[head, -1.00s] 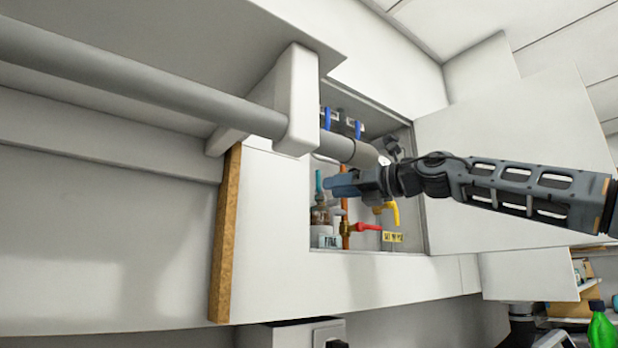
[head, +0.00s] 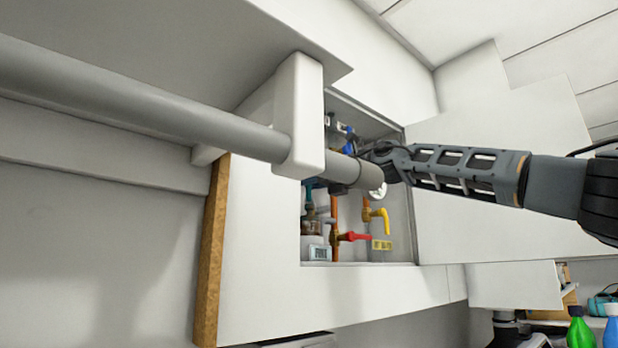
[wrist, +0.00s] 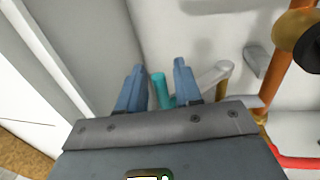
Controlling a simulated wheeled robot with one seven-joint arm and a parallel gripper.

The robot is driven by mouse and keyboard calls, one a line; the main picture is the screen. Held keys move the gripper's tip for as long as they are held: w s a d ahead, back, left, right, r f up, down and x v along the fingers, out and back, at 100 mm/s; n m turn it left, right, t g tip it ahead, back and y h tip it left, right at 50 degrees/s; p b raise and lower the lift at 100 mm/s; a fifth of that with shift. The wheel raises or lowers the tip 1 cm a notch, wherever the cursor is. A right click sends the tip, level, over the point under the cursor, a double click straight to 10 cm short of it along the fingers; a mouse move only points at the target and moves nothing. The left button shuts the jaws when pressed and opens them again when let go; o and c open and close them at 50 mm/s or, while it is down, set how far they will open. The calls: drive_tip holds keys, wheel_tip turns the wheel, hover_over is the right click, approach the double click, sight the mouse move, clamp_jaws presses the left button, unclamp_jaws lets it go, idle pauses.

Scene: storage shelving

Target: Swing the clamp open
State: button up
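My gripper (wrist: 159,65) shows in the wrist view with its two blue fingers apart, so it is open. A teal upright piece (wrist: 159,88) appears between the fingers in the picture; I cannot tell whether they touch it. In the head view, the teal piece (head: 309,198) stands at the left inside the open wall cabinet. The fingers are largely hidden there behind the thick grey pipe. Blue-handled fittings (head: 348,143) sit high in the cabinet, partly covered by my arm. No part is clearly recognisable as the clamp.
The grey pipe (head: 140,98) and its white bracket (head: 301,120) cross in front of the cabinet. A red-handled valve (head: 352,236), a yellow-handled valve (head: 380,216) and copper pipes are inside. The cabinet door (head: 500,170) stands open at right.

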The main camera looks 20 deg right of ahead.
drive_tip(key=shift+w+a, duration=0.1)
drive_tip(key=shift+w, duration=0.05)
drive_tip(key=shift+c, duration=0.3)
clamp_jaws()
